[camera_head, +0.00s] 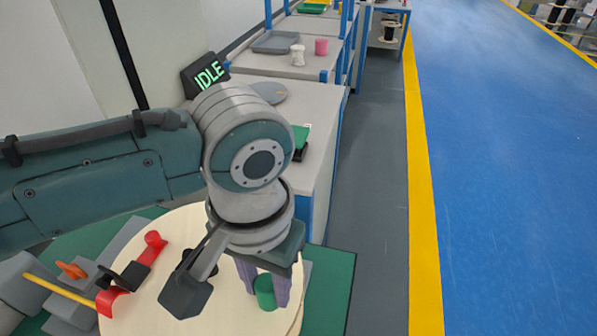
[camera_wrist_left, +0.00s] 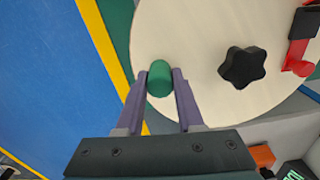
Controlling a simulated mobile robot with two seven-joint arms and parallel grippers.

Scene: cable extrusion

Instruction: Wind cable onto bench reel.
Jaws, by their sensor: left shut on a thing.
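The bench reel shows as a pale round disc (camera_head: 143,308), which also fills much of the left wrist view (camera_wrist_left: 195,50). A green cylindrical handle (camera_head: 265,294) stands near its edge. My left gripper (camera_head: 263,284) is shut on this handle, with one purple finger on each side; the left wrist view shows the handle (camera_wrist_left: 160,79) between the fingertips (camera_wrist_left: 160,73). A black star-shaped knob (camera_wrist_left: 243,67) sits on the disc, clear of the fingers. A thin yellow length (camera_head: 60,289), possibly the cable, reaches the disc's left edge. My right gripper is not in view.
Red clip-like parts (camera_head: 150,247) lie at the disc's left side. A dark display (camera_head: 207,73) reads IDLE. Behind is a grey bench (camera_head: 318,165) with a green-topped item (camera_head: 300,138). Open floor (camera_head: 500,180) lies to the right, past a yellow line (camera_head: 422,200).

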